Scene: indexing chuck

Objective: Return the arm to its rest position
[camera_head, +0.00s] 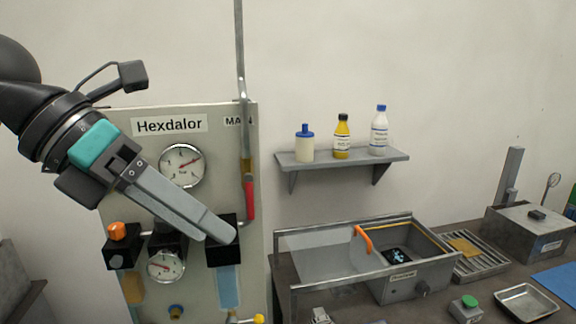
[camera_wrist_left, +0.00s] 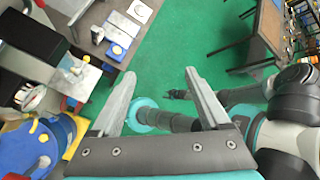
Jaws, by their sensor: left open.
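My left gripper (camera_head: 228,236) comes in from the left in the head view, in front of the Hexdalor panel (camera_head: 120,120). Its grey fingers point down and right, over a black block (camera_head: 222,257) on the panel; I cannot tell whether they touch it. In the left wrist view the two fingers (camera_wrist_left: 160,78) stand well apart with nothing between them, over green floor. Parts of my body and other arm show at the right of that view, where the dark end of an arm is too small to read.
The panel carries an upper gauge (camera_head: 182,166), a lower gauge (camera_head: 166,266), an orange knob (camera_head: 117,230) and a red-handled lever (camera_head: 250,200). To the right are a shelf (camera_head: 340,158) with bottles, a sink-like basin (camera_head: 420,279) and a grey box (camera_head: 530,232).

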